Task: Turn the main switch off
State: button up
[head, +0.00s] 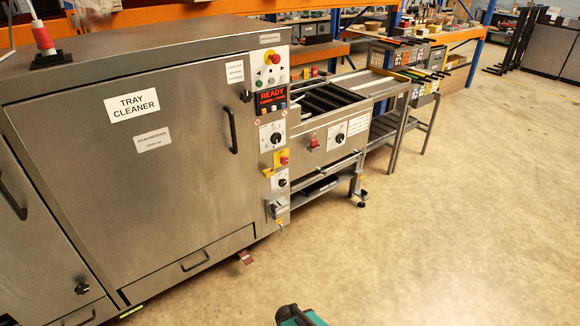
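The steel tray cleaner (190,175) fills the left of the head view, with its large door shut. A narrow control column (273,130) runs down its right edge. On it, a red and yellow switch (282,158) sits below a black rotary knob on a white plate (276,138). Another black knob (281,182) is lower down. The labels are too small to read, so I cannot tell which is the main switch or its position. The display (271,98) is lit and reads READY. My gripper is not in view; only a teal and black part of mine shows at the bottom edge.
A roller conveyor (330,98) with its own knob panel (338,133) joins the machine's right side. A red pedal-like piece (245,257) sticks out low at the front. The floor (430,240) in front and right is clear.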

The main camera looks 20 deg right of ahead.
aim_at(285, 161)
jog(key=u, duration=0.05)
jog(key=i, duration=1.3)
jog(key=u, duration=0.6)
